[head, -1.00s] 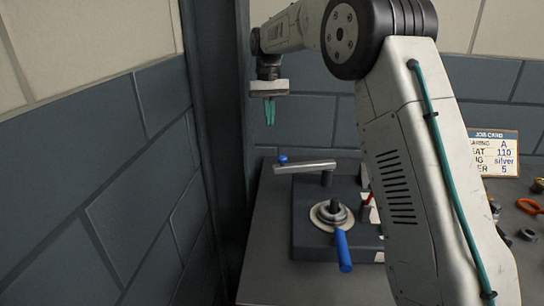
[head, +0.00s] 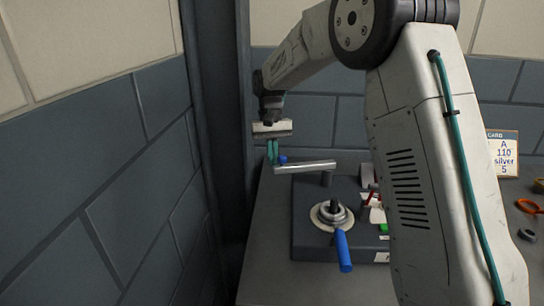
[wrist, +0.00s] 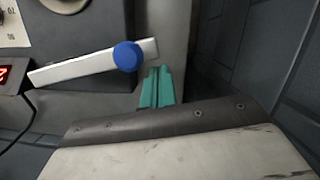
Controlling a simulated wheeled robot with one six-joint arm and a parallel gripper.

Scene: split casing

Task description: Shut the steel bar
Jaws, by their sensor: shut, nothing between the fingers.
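The steel bar (head: 306,167) is a flat silver arm on a post at the back of the dark block, reaching left past the block's edge. A blue knob (head: 283,159) sits near its free left end. In the wrist view the bar (wrist: 85,64) runs across the upper left, with the blue knob (wrist: 127,56) on top. My gripper (head: 272,152) has teal fingers, shut and empty, close to the bar's free end. In the wrist view the fingers (wrist: 157,86) are just beside that end; I cannot tell whether they touch it.
The dark block (head: 308,248) carries a round silver seat with a pin (head: 334,211) and a blue-handled lever (head: 343,251). Red and white parts lie behind my arm. A job card (head: 503,153) and an orange ring (head: 528,206) are at right. Walls stand close at left and behind.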

